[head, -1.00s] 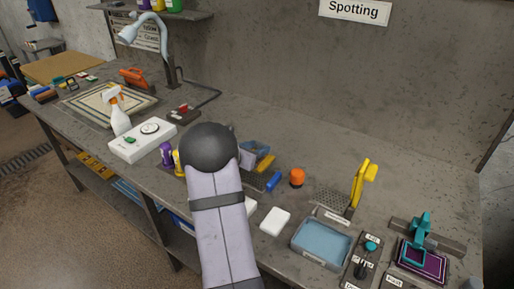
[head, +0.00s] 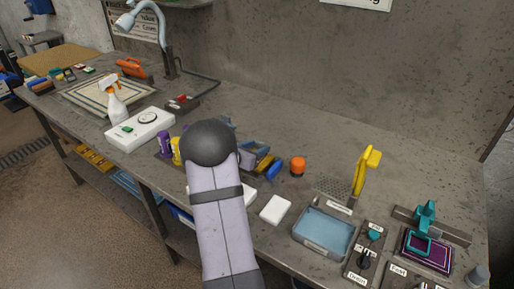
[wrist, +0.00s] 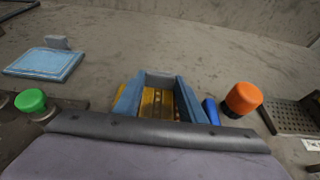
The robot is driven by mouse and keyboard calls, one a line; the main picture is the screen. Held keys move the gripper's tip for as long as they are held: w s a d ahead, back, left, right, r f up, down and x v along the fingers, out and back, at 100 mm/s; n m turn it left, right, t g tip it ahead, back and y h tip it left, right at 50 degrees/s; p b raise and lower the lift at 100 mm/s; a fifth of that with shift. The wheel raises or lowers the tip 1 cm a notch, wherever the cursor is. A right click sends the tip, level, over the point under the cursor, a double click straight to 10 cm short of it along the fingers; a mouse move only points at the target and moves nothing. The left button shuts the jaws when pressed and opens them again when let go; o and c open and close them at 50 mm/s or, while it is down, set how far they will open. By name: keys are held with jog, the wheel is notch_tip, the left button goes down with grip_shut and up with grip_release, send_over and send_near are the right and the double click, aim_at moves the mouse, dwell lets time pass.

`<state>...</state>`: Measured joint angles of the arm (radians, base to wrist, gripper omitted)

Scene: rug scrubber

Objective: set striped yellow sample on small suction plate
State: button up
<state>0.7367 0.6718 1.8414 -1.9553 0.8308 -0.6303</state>
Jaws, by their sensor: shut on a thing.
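My gripper (wrist: 157,98) has two blue fingers and is shut on the striped yellow sample (wrist: 157,103), which shows between them in the wrist view. In the head view the dark ball and pale link of my arm hide most of the gripper. Its blue part (head: 255,149) shows just right of the ball, with a bit of yellow beside it. A perforated plate (head: 334,185), seemingly the small suction plate, lies on the bench to the right and is bare. It also shows at the right edge of the wrist view (wrist: 287,116).
An orange knob (head: 298,166) and a blue roll (head: 274,169) stand between my gripper and the plate. A yellow upright tool (head: 364,170) is at the plate's right. A blue tray (head: 322,232) and white block (head: 275,209) lie nearer. The bench behind is clear.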

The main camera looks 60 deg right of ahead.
jog(key=shift+f+b, duration=0.6)
jog(key=shift+b, duration=0.05)
dwell(0.8)
jog(key=o, duration=1.2)
jog(key=shift+c, duration=0.2)
jog(key=shift+b+v, duration=0.6)
jog(key=shift+v, duration=3.1)
jog(key=shift+r, duration=0.1)
jog(key=shift+r+p, duration=0.85)
jog(key=shift+r, duration=0.2)
